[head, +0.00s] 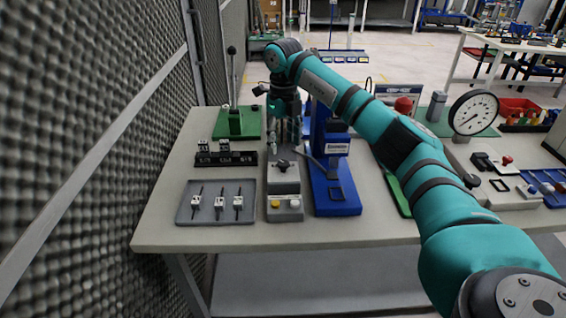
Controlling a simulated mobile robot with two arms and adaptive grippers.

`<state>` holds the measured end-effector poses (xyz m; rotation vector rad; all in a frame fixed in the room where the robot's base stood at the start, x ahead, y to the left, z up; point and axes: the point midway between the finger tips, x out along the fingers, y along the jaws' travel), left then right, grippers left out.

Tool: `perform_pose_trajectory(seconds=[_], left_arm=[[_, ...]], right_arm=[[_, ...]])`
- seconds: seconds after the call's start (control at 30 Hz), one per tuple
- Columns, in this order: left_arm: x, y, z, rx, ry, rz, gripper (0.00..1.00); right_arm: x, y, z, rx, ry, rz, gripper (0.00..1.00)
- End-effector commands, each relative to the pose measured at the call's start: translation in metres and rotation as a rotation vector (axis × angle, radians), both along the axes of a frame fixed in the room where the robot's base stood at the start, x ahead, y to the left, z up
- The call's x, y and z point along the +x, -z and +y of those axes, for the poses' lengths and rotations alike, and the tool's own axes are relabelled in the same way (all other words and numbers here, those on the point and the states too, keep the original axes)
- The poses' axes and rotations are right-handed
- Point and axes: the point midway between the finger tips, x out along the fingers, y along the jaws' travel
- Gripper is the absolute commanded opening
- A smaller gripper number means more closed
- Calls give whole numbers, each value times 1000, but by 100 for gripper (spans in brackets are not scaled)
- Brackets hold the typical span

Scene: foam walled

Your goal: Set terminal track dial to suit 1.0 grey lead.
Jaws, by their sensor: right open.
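My right gripper (284,139) hangs fingers-down above the back of a grey unit, just left of the blue press (337,193). It is open and I see nothing held in it. A grey block with a black knob (283,166) on top stands in front of the gripper, apart from the fingertips as far as I can tell. The knob's setting is too small to read. A grey tray (183,214) holds three small white pieces with dark leads (238,203). Which lead is 1.0 grey cannot be told. My left gripper is out of view.
A grey box with a yellow button (276,204) sits in front of the knob block. A black labelled rack (226,159) and a green-based lever stand (237,123) are to the left. A round gauge (473,113) stands right. The table's front strip is clear.

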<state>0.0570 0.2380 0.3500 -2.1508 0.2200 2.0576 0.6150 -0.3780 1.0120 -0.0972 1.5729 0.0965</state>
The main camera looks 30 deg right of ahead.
Motion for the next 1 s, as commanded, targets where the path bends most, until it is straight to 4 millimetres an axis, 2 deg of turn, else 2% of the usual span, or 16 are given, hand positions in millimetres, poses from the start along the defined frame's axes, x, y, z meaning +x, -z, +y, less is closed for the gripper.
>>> perform_pose_trajectory(seconds=[0.13, 0.27, 0.5, 0.67, 0.8, 1.0], left_arm=[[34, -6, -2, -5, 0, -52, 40], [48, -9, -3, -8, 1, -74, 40], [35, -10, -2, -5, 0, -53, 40], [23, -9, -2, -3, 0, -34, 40], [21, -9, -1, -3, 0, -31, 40], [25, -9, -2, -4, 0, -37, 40]], right_arm=[[-1, 32, 0, 0, 0, 3, 55], [-1, 54, 0, 1, -1, 1, 55], [0, 76, 0, 1, -1, -1, 55], [0, 79, 0, 1, -1, -2, 55], [0, 79, 0, 1, -1, -2, 55], [0, 79, 0, 1, -1, -2, 30]])
